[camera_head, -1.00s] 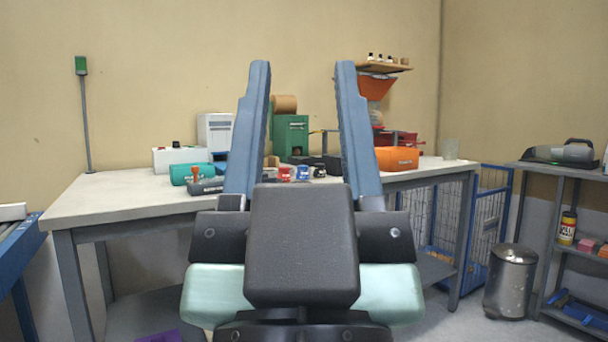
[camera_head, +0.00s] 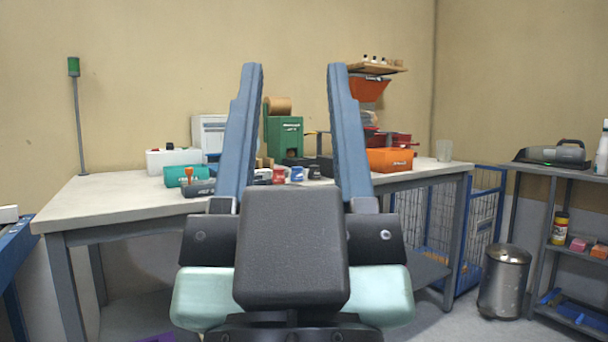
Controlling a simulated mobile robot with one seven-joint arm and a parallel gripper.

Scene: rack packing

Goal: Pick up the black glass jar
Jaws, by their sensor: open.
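A small dark jar (camera_head: 314,172), which looks like the black glass jar, stands on the workbench (camera_head: 110,201). It is at the right end of a short row, beside a blue jar (camera_head: 297,174) and a red jar (camera_head: 279,175). My gripper (camera_head: 293,70) is in the foreground with its two long blue fingers pointing up and spread wide apart. It is open, with nothing held between the fingers. In the picture the jars show between the fingers, well beyond them. The fingers and wrist hide part of the bench.
A green machine (camera_head: 284,138) and dark boxes stand behind the jars. An orange case (camera_head: 390,160) is to the right, teal and dark tools to the left. A metal bin (camera_head: 504,282) and a grey shelf (camera_head: 548,168) stand at right. The bench's left front is clear.

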